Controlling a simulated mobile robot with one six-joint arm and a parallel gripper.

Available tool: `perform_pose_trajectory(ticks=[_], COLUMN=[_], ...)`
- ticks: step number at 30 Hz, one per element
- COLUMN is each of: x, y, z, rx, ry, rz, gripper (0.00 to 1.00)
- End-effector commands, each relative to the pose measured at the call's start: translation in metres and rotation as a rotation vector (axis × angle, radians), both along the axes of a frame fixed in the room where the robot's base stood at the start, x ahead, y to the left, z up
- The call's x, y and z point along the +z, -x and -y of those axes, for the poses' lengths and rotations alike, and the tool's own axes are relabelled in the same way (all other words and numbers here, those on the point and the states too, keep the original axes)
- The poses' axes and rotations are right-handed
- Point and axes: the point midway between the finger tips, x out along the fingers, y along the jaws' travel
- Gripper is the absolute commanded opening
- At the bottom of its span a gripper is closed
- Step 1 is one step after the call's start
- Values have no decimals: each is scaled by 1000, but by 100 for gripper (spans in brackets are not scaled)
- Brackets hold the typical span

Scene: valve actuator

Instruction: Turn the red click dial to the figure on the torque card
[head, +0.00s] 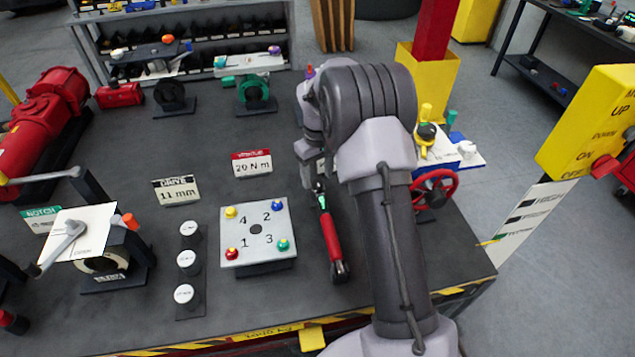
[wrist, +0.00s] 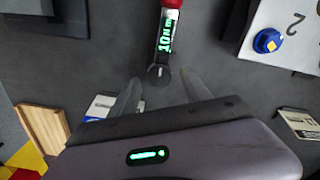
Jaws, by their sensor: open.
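The torque card (head: 251,164) stands on the bench, with a red heading and a figure that looks like 20 N m. A tool with a red handle (head: 331,236) lies near the bench middle. In the wrist view its red part (wrist: 172,3) is cut by the top edge, with a green-marked section (wrist: 167,35) and a dark round end (wrist: 158,75) below. I cannot tell which part is the click dial. My gripper (wrist: 160,80) is open and empty, its fingers apart on either side of the round end. My arm hides part of the gripper in the head view.
A plate with numbered coloured knobs (head: 257,240) stands left of the tool, with white-capped posts (head: 187,260) beyond it. A card reading 11 mm (head: 176,191) stands behind. A red handwheel (head: 434,188) is right of my arm.

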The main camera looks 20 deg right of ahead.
Motion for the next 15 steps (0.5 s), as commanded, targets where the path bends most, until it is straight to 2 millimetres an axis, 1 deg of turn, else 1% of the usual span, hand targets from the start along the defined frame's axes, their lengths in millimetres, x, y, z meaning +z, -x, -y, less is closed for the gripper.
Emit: perform_pose_trajectory(ticks=[1, 4, 12, 13, 15], x=[-9, -16, -18, -18, -17], y=[0, 0, 0, 0, 0], z=[0, 0, 0, 0, 0], rx=[0, -1, -1, 0, 0], ry=[0, 0, 1, 1, 1], rz=[-1, -1, 0, 0, 0], gripper=[56, 56, 56, 52, 39])
